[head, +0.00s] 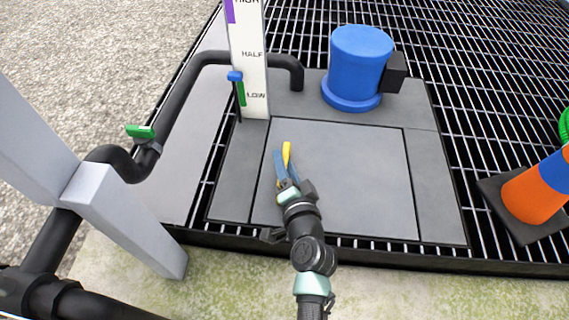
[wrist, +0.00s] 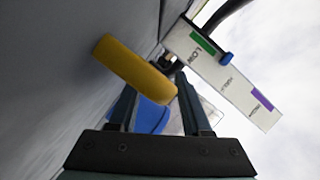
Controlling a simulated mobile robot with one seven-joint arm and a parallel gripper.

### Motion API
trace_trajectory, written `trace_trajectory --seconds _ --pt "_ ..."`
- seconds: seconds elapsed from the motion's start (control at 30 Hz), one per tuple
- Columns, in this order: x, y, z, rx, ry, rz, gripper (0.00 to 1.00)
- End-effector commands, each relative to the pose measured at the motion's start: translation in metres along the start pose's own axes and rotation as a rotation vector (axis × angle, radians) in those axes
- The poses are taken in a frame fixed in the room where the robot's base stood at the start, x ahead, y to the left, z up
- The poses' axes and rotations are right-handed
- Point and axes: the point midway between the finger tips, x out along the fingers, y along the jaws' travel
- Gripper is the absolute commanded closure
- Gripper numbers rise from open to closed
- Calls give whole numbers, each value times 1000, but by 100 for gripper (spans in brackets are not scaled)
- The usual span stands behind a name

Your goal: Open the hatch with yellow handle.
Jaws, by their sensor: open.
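The hatch is a flat grey panel (head: 350,185) lying flush in the grey platform, and it looks closed. Its yellow handle (head: 287,153) stands near the panel's upper left corner. My gripper (head: 282,168) is at the handle, low over the left side of the panel, and partly covers it. In the wrist view the yellow handle (wrist: 135,70) lies across the front of my open fingers (wrist: 158,100), mostly toward the left finger. No grip on it shows. I cannot tell whether the fingertips touch it.
A blue cylinder (head: 358,65) with a black box stands behind the panel. A white level gauge (head: 250,60) and a black pipe (head: 180,95) with a green valve handle (head: 140,131) are at left.

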Motion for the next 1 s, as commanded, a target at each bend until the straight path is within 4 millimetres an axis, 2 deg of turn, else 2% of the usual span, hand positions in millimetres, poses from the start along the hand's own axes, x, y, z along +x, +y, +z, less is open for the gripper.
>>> trace_trajectory --seconds 0.13,0.4,0.47,0.67,0.7,1.0 --pt "8 0 0 -1 0 0 52" --pt "8 0 0 -1 0 0 52" --pt "8 0 0 -1 0 0 61" --pt "8 0 0 -1 0 0 97" --pt "8 0 0 -1 0 0 100" --pt "8 0 0 -1 0 0 100"
